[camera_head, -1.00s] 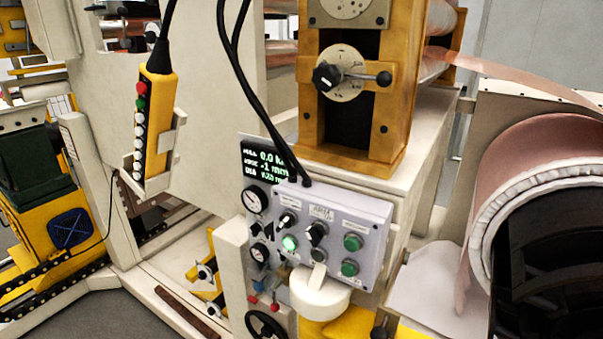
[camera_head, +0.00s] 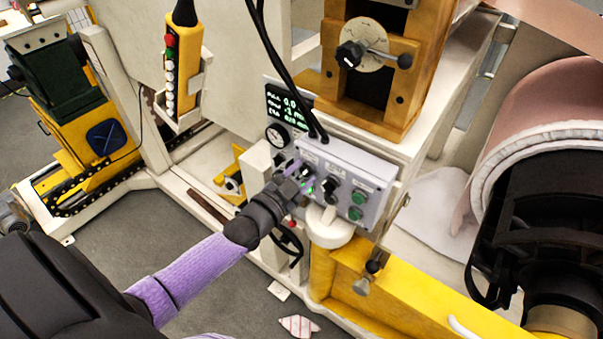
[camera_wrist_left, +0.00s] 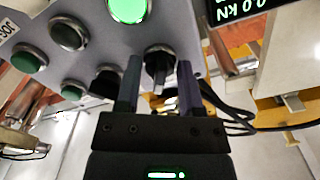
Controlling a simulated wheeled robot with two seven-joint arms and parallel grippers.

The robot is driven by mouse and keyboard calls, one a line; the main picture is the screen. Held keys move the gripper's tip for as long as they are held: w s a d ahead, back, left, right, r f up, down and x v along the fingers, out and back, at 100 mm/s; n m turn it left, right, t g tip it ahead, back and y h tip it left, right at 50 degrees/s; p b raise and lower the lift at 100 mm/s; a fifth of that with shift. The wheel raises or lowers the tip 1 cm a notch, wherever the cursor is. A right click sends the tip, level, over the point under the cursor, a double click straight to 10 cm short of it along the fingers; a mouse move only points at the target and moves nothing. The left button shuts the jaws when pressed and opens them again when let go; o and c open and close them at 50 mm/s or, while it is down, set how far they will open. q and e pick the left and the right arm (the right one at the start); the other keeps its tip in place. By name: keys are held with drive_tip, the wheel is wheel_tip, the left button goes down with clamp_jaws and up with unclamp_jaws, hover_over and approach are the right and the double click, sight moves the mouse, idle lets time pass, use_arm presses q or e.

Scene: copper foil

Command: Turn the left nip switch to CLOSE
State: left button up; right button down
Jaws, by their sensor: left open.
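The grey control box (camera_head: 370,180) hangs on the machine's front, with black knobs and green buttons. My left gripper (camera_head: 302,182) is at the box's left end and hides part of it. In the left wrist view, my left gripper (camera_wrist_left: 159,88) is open, with one finger on each side of a black knob switch (camera_wrist_left: 158,62), apparently the left nip switch. Small gaps show beside the knob. A lit green button (camera_wrist_left: 128,8) is just beyond it. The knob's label cannot be read. My right gripper is not in view.
A second black knob (camera_head: 329,187) is right of my gripper. A white round part (camera_head: 328,228) and a yellow beam (camera_head: 400,300) lie below the box. Black cables (camera_head: 287,75) hang above it. A yellow pendant (camera_head: 182,65) hangs at upper left. Grey floor (camera_head: 110,205) is open at left.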

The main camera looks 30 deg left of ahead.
use_arm(q)
drive_tip(key=shift+w, duration=0.15)
clamp_jaws()
drive_tip(key=shift+n, duration=0.3)
drive_tip(key=n, duration=0.5)
drive_tip(key=shift+n, duration=0.3)
drive_tip(key=n, duration=0.5)
drive_tip(key=shift+n, duration=0.3)
idle(0.4)
